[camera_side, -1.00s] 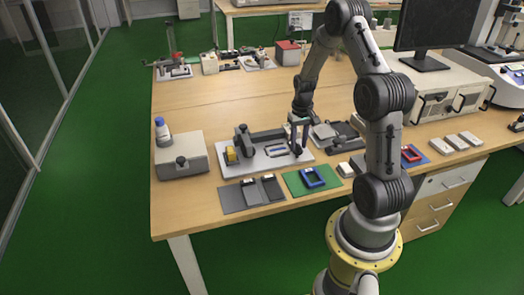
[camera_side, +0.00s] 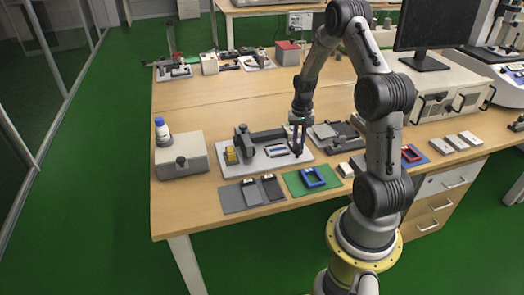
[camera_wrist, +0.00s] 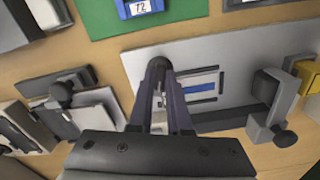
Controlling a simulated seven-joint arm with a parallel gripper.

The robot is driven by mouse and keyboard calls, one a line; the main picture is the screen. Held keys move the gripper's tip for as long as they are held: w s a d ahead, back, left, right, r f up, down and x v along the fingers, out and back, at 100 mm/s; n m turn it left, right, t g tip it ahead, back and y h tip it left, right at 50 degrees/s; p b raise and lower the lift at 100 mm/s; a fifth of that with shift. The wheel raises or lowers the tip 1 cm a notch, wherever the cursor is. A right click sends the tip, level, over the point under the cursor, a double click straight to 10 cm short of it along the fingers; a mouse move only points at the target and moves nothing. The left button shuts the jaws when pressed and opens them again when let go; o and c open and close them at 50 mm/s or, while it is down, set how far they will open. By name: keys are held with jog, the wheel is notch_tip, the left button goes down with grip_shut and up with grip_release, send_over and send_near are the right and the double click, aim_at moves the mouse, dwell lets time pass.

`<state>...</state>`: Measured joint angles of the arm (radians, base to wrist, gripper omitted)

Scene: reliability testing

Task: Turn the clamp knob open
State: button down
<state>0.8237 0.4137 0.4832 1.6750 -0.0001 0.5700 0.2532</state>
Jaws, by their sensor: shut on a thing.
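A pale grey fixture plate (camera_side: 262,166) lies on the bench in the side view and crosses the wrist view (camera_wrist: 235,52). The black clamp knob (camera_wrist: 158,66) at one end of it sits between the tips of my gripper's two fingers in the wrist view. My gripper (camera_side: 298,154) points down over the plate's right end in the side view and is shut on the knob. The fingers hide much of the knob and what lies beneath it. A white-framed piece with a blue strip (camera_wrist: 200,88) lies on the plate beside the fingers.
A dark clamp post (camera_side: 243,142) and yellow block (camera_side: 231,155) stand at the plate's left end. A grey box (camera_side: 181,157), a green mat with a blue frame (camera_side: 312,177) and a dark fixture (camera_side: 335,133) are nearby.

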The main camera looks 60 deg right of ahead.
aim_at(298, 145)
jog(key=m, duration=0.3)
jog(key=shift+m, duration=0.3)
jog(key=m, duration=0.4)
jog(key=shift+m, duration=3.5)
jog(key=c, duration=1)
grip_release()
jog(key=shift+r, duration=2.25)
